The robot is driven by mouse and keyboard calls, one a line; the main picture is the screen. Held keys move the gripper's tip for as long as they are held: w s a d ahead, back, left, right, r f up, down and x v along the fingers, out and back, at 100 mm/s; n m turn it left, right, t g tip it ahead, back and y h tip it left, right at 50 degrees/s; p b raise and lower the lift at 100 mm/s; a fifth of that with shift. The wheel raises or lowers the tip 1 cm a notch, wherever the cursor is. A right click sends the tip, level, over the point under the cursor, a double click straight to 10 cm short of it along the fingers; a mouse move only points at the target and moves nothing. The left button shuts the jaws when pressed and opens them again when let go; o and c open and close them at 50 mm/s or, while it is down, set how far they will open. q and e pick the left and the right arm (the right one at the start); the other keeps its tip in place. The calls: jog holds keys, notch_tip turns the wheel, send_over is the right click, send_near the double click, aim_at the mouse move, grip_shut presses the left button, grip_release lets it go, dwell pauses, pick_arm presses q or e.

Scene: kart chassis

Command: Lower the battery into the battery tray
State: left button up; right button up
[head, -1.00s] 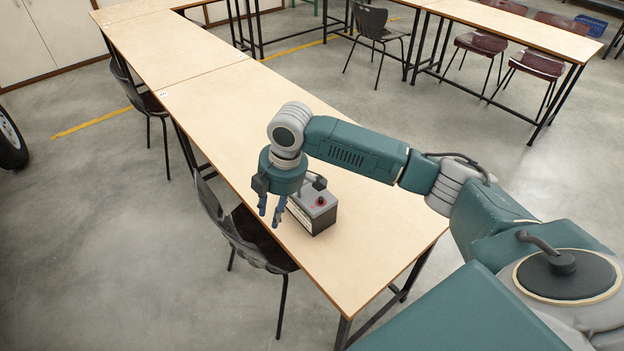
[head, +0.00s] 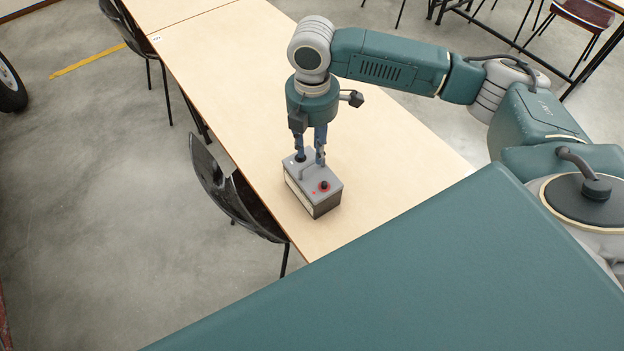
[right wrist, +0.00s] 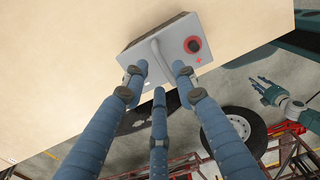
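The battery (head: 314,190), grey-topped with a dark body, a carry handle and a red terminal, stands upright on the wooden table (head: 375,150) near its edge. My right gripper (head: 310,160) is directly above it, pointing down. In the right wrist view its fingers (right wrist: 160,80) are spread around the handle of the battery (right wrist: 178,35), with visible gaps; they look open. My left gripper (right wrist: 268,90) shows only in the right wrist view, away from the table, fingers apart and empty. I cannot make out the battery tray.
A black chair (head: 235,195) stands against the table's left side. In the right wrist view, a wheel (right wrist: 240,128) and a red tubular frame (right wrist: 285,150) lie beyond the table edge. The table top around the battery is clear.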

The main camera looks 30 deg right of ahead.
aim_at(311, 162)
jog(key=f, duration=0.1)
jog(key=f+p, duration=0.1)
jog(key=f, duration=0.2)
jog(key=shift+s+a+f, duration=0.25)
jog(key=shift+f, duration=0.15)
jog(key=shift+w, duration=0.1)
grip_shut()
pick_arm(q)
jog(key=shift+w+d+r, duration=0.35)
jog(key=shift+w+r, duration=0.1)
jog(key=shift+w, duration=0.15)
jog(key=shift+w+d+r, duration=0.35)
jog(key=shift+w+r, duration=0.1)
jog(key=shift+w, duration=0.1)
pick_arm(e)
jog(key=shift+w, duration=0.15)
